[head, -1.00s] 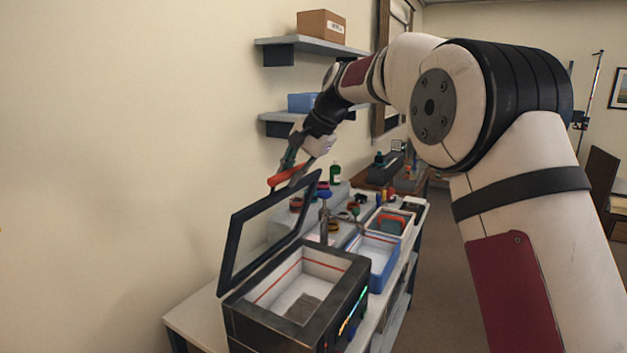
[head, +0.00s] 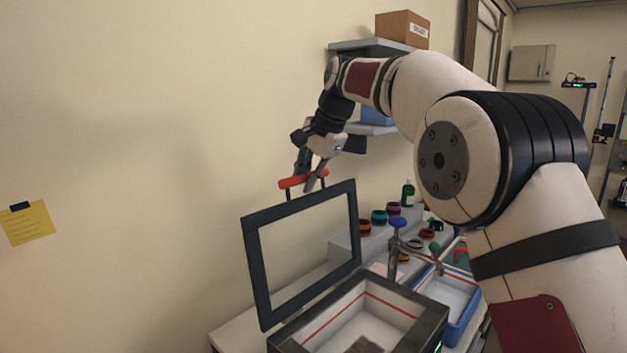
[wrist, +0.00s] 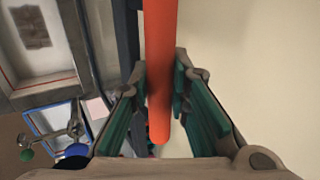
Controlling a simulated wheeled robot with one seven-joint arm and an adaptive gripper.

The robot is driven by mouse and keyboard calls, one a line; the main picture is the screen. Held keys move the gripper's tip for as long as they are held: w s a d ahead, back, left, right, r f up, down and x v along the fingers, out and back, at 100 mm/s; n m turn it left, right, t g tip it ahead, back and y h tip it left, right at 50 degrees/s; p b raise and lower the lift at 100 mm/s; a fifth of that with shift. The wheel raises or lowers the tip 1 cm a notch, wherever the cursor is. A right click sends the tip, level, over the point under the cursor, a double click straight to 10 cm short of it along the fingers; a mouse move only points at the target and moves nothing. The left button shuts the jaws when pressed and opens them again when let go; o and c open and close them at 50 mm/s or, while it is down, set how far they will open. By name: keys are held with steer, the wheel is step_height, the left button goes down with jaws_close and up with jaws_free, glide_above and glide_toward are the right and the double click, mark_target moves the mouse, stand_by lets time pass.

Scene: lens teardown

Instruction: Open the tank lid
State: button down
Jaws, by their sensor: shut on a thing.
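The tank (head: 432,314) is a dark box with a pale, red-lined inside, at the bottom of the head view. Its lid (head: 253,272), a dark frame around a clear pane, stands raised and roughly upright at the wall side of the tank. An orange-red bar handle (head: 290,183) sits along the lid's top edge; it also shows in the wrist view (wrist: 160,60). My gripper (head: 312,174) is shut on this handle, with green-padded fingers (wrist: 160,112) on both sides of the bar. A grey patch lies inside the tank (wrist: 30,27).
The wall is close behind the lid. A blue tray (head: 462,325) and a stand with a blue knob (head: 398,222) are right of the tank. Several coloured rings (head: 379,216) and a green bottle (head: 408,194) stand farther back. Shelves with a cardboard box (head: 403,29) are above.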

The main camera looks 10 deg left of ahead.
steer(key=shift+r, duration=0.1)
steer(key=c, duration=1.5)
jaws_free()
steer(key=shift+v, duration=6)
